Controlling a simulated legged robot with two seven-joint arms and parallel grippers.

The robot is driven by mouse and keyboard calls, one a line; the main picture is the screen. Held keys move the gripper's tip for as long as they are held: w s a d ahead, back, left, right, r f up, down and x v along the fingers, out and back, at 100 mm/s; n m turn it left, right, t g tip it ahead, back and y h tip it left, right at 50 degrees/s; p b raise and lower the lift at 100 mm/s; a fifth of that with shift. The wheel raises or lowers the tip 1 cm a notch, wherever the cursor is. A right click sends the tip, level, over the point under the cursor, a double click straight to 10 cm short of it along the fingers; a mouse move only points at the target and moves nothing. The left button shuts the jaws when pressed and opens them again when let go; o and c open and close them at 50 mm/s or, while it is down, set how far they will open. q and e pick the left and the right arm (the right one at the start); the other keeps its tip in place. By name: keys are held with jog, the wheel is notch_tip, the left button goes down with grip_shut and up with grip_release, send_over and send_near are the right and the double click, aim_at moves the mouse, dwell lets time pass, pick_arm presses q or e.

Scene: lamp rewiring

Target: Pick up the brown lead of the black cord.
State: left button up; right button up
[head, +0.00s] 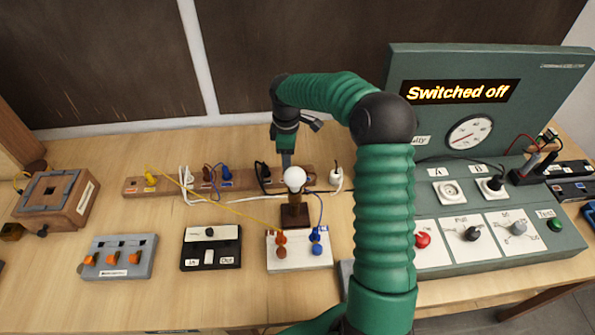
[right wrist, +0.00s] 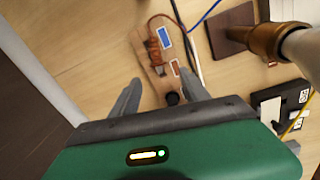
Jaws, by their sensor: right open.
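My right gripper (head: 286,160) points down over the wooden strip behind the lamp bulb in the head view. In the right wrist view its two fingers stand apart and empty, on either side of the strip's end (right wrist: 162,84). A black cord (right wrist: 192,55) runs alongside the strip. In the head view black cord parts (head: 262,172) show left of the gripper; the brown lead is too small to make out there. My left gripper is out of view.
The lamp bulb (head: 295,177) on its dark stand is close in front of my right gripper. A white terminal block (head: 299,262) with orange and blue plugs stands nearer. The green test panel (head: 470,258) is at the right. Yellow, white and blue wires cross the table.

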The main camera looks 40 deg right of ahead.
jog(key=f, duration=0.5)
jog(key=shift+w+d, duration=0.15)
jog(key=shift+d, duration=0.05)
grip_shut()
